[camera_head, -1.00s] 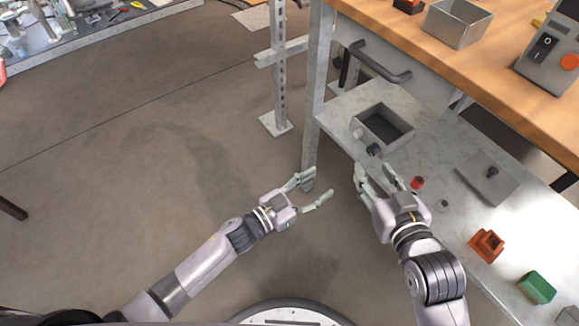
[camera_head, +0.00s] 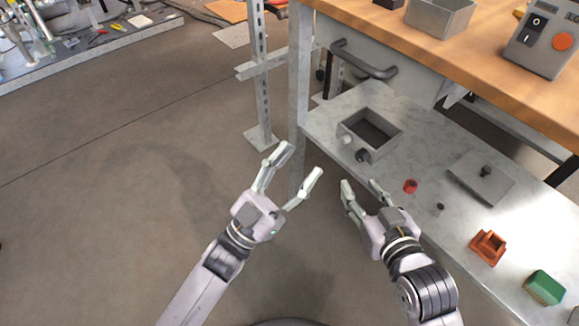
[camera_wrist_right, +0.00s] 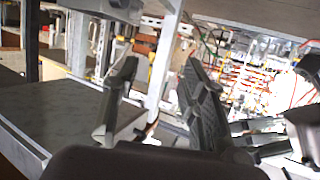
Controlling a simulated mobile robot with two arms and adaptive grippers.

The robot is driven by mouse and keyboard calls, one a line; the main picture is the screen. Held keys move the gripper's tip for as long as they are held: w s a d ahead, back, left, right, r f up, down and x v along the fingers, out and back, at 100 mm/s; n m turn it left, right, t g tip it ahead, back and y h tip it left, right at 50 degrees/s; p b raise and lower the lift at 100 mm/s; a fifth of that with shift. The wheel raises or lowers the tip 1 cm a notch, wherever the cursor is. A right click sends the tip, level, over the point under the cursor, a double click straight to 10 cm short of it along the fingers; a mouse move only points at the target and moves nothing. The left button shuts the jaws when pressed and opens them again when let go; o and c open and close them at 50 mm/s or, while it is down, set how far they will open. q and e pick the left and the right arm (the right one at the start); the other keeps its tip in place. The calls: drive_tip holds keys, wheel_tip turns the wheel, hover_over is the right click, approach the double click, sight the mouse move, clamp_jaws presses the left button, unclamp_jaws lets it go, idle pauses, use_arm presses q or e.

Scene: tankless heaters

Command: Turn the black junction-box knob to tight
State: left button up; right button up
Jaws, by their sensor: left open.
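The open grey junction box (camera_head: 383,116) sits on the metal shelf, near its left end. Its black knob (camera_head: 363,156) sticks out of the side facing me, with a pale fitting (camera_head: 347,140) to its left. My left gripper (camera_head: 300,164) is open and empty, left of the box and off the shelf edge. My right gripper (camera_head: 361,183) is open and empty at the shelf's front edge, just below the black knob and apart from it. The right wrist view shows its two dark fingers (camera_wrist_right: 160,75) spread with nothing between them. The knob's marking is too small to read.
On the shelf (camera_head: 450,145) lie a red cap (camera_head: 410,186), a small dark piece (camera_head: 440,208), a grey lid (camera_head: 480,180), an orange part (camera_head: 488,247) and a green block (camera_head: 544,287). A wooden bench top (camera_head: 500,77) with a handle (camera_head: 362,62) overhangs behind. A metal post (camera_head: 299,80) stands left.

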use_arm(q)
drive_tip(key=shift+s+a+r+t, duration=0.2)
drive_tip(key=shift+a+r, duration=0.1)
drive_tip(key=shift+r, duration=0.15)
drive_tip(key=shift+s+a+r+t, duration=0.2)
drive_tip(key=shift+a+r, duration=0.05)
drive_tip(key=shift+r, duration=0.2)
